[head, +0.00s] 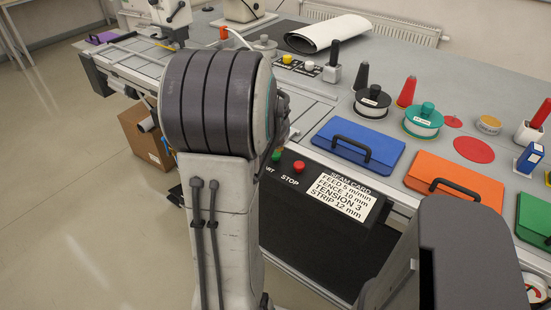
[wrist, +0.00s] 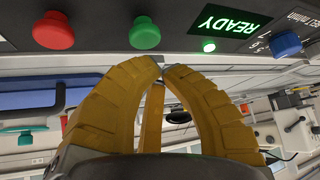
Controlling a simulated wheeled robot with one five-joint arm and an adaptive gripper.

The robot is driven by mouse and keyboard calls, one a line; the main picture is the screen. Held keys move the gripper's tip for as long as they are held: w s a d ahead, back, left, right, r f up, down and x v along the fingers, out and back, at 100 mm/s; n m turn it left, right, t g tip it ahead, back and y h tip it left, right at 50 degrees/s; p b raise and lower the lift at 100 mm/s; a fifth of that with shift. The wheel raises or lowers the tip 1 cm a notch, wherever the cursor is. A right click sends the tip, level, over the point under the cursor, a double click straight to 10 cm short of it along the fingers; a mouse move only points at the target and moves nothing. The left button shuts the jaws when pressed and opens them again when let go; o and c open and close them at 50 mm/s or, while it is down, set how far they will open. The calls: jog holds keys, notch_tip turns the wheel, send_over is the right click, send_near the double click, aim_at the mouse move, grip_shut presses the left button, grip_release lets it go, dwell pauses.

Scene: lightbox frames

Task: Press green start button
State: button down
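The green button (wrist: 145,32) is a round cap on a dark control panel, at the top of the wrist view. In the head view the green button (head: 277,156) shows small beside my arm, next to a label partly hidden by it. The red button (head: 299,166), labelled STOP, is to its right; the red button (wrist: 53,30) is left of the green one in the wrist view. My gripper (wrist: 164,68) has yellow ribbed fingers, their tips together with nothing held. The tips appear just below and right of the green button, with a visible gap in the picture. My arm hides the gripper in the head view.
The wrist view shows a lit READY display (wrist: 232,20), a small green lamp (wrist: 208,46) and a blue knob (wrist: 286,44) on the panel. In the head view, a settings card (head: 340,192) lies right of STOP. Blue (head: 357,143) and orange (head: 455,179) handled cases sit behind.

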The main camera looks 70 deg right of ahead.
jog(key=shift+f+b, duration=1.1)
dwell(2.5)
jog(key=shift+r, duration=0.2)
jog(key=shift+r+p, duration=0.6)
jog(key=shift+r, duration=0.15)
jog(key=shift+r, duration=0.1)
jog(key=shift+r+p, duration=1.75)
jog(key=shift+r, duration=0.65)
